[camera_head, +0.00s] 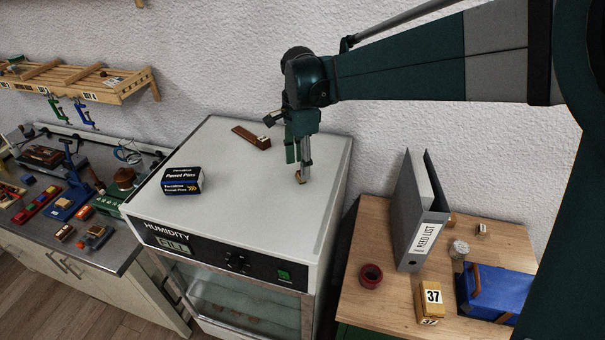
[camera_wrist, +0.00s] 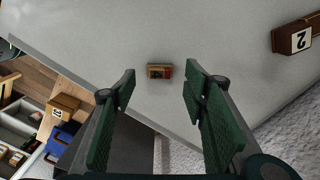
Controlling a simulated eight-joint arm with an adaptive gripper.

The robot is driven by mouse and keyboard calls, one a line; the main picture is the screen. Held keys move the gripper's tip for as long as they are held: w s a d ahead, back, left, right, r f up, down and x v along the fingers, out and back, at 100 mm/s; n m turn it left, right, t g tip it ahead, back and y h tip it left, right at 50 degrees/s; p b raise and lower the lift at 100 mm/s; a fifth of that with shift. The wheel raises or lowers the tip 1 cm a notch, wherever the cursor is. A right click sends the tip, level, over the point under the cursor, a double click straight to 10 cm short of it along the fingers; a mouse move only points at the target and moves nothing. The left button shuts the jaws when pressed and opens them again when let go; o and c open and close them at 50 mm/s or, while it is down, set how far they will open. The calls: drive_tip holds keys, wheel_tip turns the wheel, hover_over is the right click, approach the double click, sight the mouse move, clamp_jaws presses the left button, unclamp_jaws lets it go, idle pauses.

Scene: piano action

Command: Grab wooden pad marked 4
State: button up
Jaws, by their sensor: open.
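A small wooden block (camera_head: 300,179) sits on the white top of the humidity cabinet, just below my gripper (camera_head: 300,163). In the wrist view the block (camera_wrist: 159,71) shows a dark face and a reddish end; I cannot read a 4 on it. My gripper is open and points down. In the wrist view its two green fingers (camera_wrist: 158,85) stand to the left and right of the block, with the block a little beyond the tips. The gripper holds nothing. In the head view the fingers partly hide the block.
A long brown block (camera_head: 251,138), marked 2 in the wrist view (camera_wrist: 295,38), lies further back on the cabinet (camera_head: 240,210). The right table holds a grey binder (camera_head: 413,215), a 37 block (camera_head: 428,300) and a blue box (camera_head: 492,288).

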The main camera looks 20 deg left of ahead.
drive_tip(key=shift+f, duration=1.6)
drive_tip(key=c, duration=0.8)
